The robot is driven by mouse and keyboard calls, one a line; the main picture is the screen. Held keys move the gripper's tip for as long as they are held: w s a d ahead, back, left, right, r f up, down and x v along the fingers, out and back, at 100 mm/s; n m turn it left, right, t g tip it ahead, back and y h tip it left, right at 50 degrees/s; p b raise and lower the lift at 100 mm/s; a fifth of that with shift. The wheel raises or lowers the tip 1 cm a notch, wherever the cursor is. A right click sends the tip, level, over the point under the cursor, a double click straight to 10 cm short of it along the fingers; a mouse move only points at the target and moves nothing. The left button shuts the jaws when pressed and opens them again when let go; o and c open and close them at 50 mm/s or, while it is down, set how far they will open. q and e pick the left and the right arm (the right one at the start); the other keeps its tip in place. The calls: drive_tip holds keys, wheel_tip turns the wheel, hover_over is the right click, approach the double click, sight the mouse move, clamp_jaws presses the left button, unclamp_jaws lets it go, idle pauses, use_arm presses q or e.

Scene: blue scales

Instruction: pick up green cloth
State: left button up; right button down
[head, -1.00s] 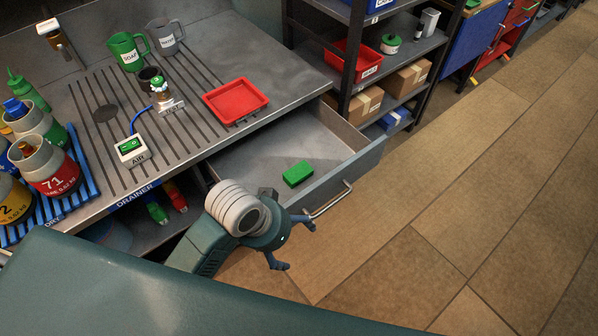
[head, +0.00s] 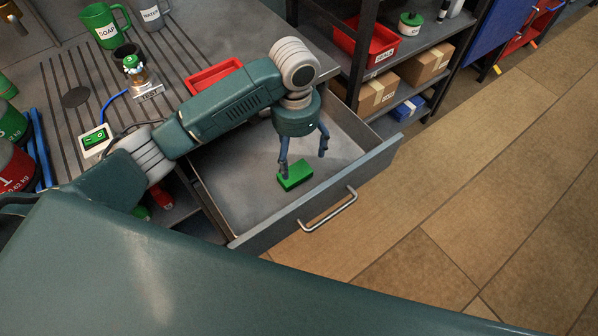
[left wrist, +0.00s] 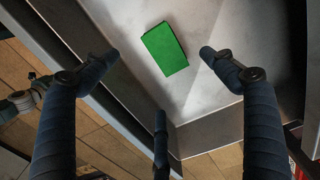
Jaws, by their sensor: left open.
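The green cloth (head: 294,176) is a small folded block lying on the floor of the open drawer (head: 236,196), near its front wall. In the left wrist view the cloth (left wrist: 165,49) lies between and beyond the fingertips. My left gripper (head: 303,160) points down into the drawer from above, with its fingers spread. One finger overlaps the cloth's far edge in the head view; I cannot tell whether it touches. In the left wrist view the open left gripper (left wrist: 160,65) has nothing between its fingers. My right gripper is not in view.
The drawer's front wall with its handle (head: 328,210) stands close to the cloth. A red tray (head: 213,73) sits on the counter behind my left arm. A dark shelf rack with cardboard boxes (head: 426,66) stands behind the drawer. The floor at right is clear.

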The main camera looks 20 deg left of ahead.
sight(297, 176)
use_arm(q)
drive_tip(key=shift+s+a+f, duration=0.1)
drive_tip(key=shift+f, duration=0.6)
drive_tip(key=f, duration=0.3)
drive_tip(key=shift+w, duration=0.2)
wheel_tip(297, 176, down, 3)
drive_tip(key=shift+s+r, duration=0.1)
drive_tip(key=f, duration=0.3)
drive_tip(key=shift+d+f, duration=0.2)
drive_tip(key=shift+f, duration=0.4)
drive_tip(key=shift+c, duration=0.8)
drive_tip(key=c, duration=1.1)
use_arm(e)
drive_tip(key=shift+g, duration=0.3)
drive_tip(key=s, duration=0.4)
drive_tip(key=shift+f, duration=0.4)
